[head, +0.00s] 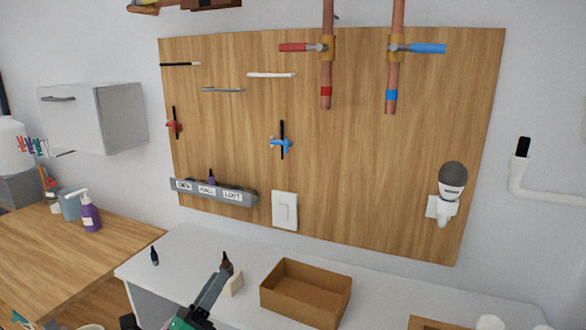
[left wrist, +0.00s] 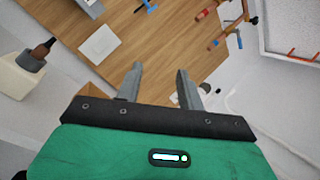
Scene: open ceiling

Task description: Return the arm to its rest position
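My left gripper (head: 212,292) comes in at the bottom of the head view, over the white counter. In the left wrist view its two grey fingers (left wrist: 158,85) are apart with nothing between them, in front of the wooden wall panel. A cream bottle with a dark brown top (head: 227,263) stands on the counter just beyond the gripper; it also shows at the left of the left wrist view (left wrist: 22,72). I cannot make out my right gripper in either view.
An open cardboard box (head: 306,292) sits on the white counter (head: 185,250), right of the gripper. A small dark bottle (head: 154,256) stands at left. The wooden panel (head: 350,170) holds pipes with red and blue handles, a labelled grey rack (head: 213,192) and a white switch (head: 285,210).

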